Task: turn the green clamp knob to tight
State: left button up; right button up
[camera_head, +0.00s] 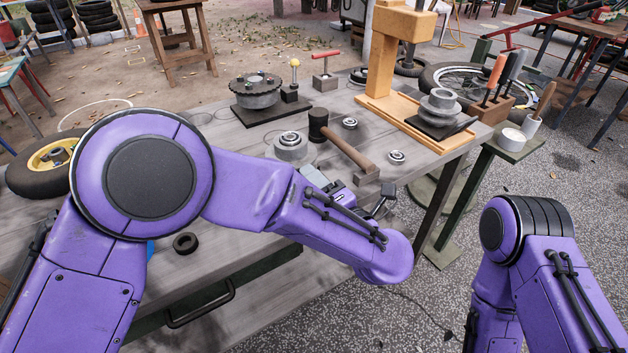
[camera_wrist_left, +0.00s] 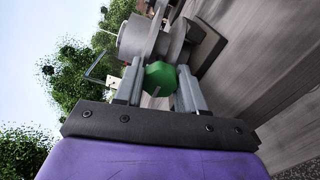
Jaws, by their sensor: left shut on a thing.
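Just beyond the knob is a grey round metal body (camera_wrist_left: 134,36) with discs. In the head view my purple left arm reaches over the workbench, and the knob is hidden there. My right arm shows at the lower right, but its gripper is not in view.
On the grey workbench (camera_head: 225,130) stand a grey flanged part (camera_head: 290,148), a black mallet (camera_head: 340,142), small bearings (camera_head: 397,157) and a toothed wheel on a stand (camera_head: 256,90). A black ring (camera_head: 185,243) lies near the front.

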pick_arm(q)
jog(key=shift+r, duration=0.1)
jog(key=o, duration=1.1)
jog(key=shift+c, duration=0.2)
